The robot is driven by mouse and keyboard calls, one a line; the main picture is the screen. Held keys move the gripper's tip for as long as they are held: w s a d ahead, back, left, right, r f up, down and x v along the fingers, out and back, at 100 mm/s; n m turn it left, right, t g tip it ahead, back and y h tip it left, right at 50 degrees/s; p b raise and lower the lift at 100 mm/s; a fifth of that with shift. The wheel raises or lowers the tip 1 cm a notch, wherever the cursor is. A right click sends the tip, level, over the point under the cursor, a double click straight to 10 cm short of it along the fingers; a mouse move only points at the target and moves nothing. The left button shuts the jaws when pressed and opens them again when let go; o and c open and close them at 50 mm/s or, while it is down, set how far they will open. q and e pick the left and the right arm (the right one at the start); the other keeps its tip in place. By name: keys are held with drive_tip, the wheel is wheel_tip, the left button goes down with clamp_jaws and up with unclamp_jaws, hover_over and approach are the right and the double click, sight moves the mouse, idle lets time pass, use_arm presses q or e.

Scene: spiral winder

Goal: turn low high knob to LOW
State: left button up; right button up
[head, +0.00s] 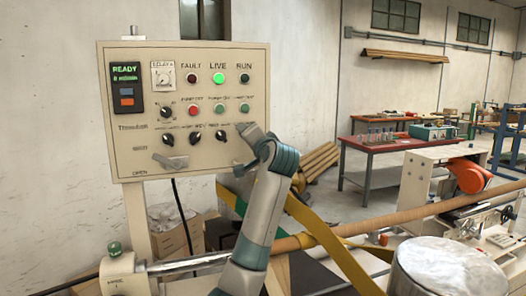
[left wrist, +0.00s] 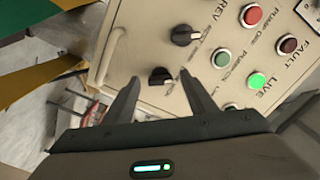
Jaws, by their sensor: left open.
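In the left wrist view this knob (left wrist: 160,77) lies between the tips of my left gripper (left wrist: 157,84), which is open. One finger is on each side; I cannot tell whether they touch it. In the head view my left gripper (head: 246,130) is at the panel's lower right, its fingers mostly hidden. My right gripper is not in view.
The neighbouring OFF/REV knob (head: 195,137) and a red button (head: 194,110) are close by on the panel. The green LIVE lamp (head: 218,78) is lit. A brown tube (head: 400,215) and a metal drum (head: 448,268) stand at the lower right.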

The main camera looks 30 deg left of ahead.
use_arm(q)
drive_tip(key=b+v, duration=0.5)
drive_tip(key=v, duration=1.1)
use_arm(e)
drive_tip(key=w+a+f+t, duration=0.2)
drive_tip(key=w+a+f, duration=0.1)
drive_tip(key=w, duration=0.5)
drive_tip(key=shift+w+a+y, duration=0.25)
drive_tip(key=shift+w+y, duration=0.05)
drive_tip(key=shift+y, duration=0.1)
use_arm(q)
drive_tip(key=shift+f, duration=0.1)
